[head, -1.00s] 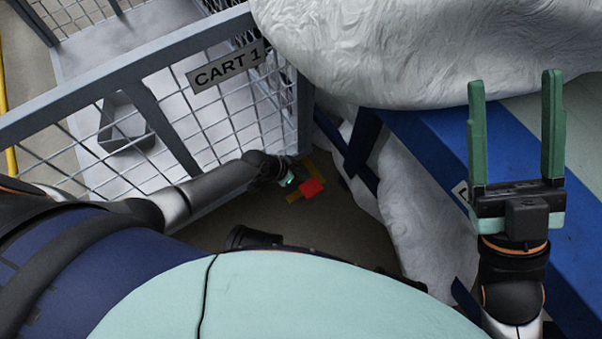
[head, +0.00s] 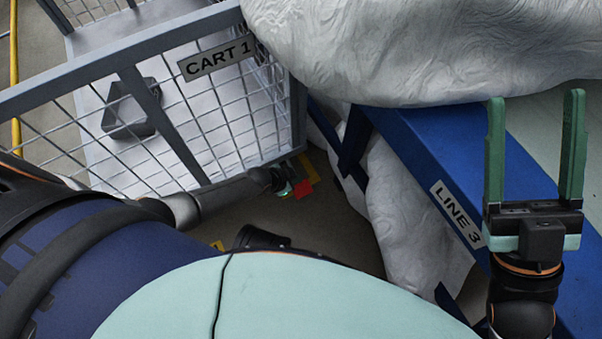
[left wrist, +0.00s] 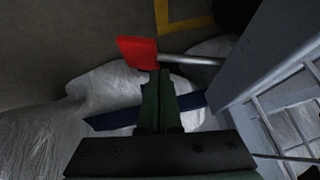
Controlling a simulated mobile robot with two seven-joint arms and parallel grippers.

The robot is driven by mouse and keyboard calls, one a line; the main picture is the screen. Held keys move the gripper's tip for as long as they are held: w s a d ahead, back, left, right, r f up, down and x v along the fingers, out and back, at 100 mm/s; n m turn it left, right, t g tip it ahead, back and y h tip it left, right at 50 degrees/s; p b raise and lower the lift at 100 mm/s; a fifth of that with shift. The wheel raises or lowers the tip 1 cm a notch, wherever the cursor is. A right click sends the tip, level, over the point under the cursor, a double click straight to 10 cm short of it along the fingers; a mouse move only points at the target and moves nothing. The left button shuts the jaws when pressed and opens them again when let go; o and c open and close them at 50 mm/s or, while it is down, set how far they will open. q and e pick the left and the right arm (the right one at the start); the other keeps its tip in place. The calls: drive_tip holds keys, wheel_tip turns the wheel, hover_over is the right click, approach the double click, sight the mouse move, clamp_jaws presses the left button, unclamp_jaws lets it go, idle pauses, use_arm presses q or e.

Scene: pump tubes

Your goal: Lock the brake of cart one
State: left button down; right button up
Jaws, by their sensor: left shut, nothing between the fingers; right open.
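Cart one, a grey frame with wire mesh and a "CART 1" plate (head: 216,58), stands at the upper left. A red brake pedal (head: 304,191) shows low by the cart's near right corner. In the left wrist view the red pedal (left wrist: 137,52) is on a metal rod (left wrist: 190,60) running toward the cart frame (left wrist: 262,58). My left gripper (head: 286,188) is low beside the pedal, small and partly hidden. In the left wrist view its green fingers (left wrist: 160,76) are shut and empty, tips right by the pedal and rod; contact is unclear. My right gripper (head: 537,100) is open and raised.
A blue frame labelled "LINE 3" (head: 460,214) and a large white wrapped bundle (head: 430,55) stand close on the right. A dark open box (head: 133,108) sits inside the cart. The floor gap between cart and blue frame is narrow, with yellow floor marking (left wrist: 190,24).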

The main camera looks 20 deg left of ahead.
use_arm(q)
drive_tip(key=shift+f, duration=0.25)
drive_tip(key=shift+f+t+y, duration=0.25)
drive_tip(key=shift+t+y, duration=0.15)
use_arm(e)
drive_tip(key=shift+r, duration=0.2)
use_arm(q)
drive_tip(key=shift+f, duration=0.1)
use_arm(e)
drive_tip(key=shift+r, duration=0.1)
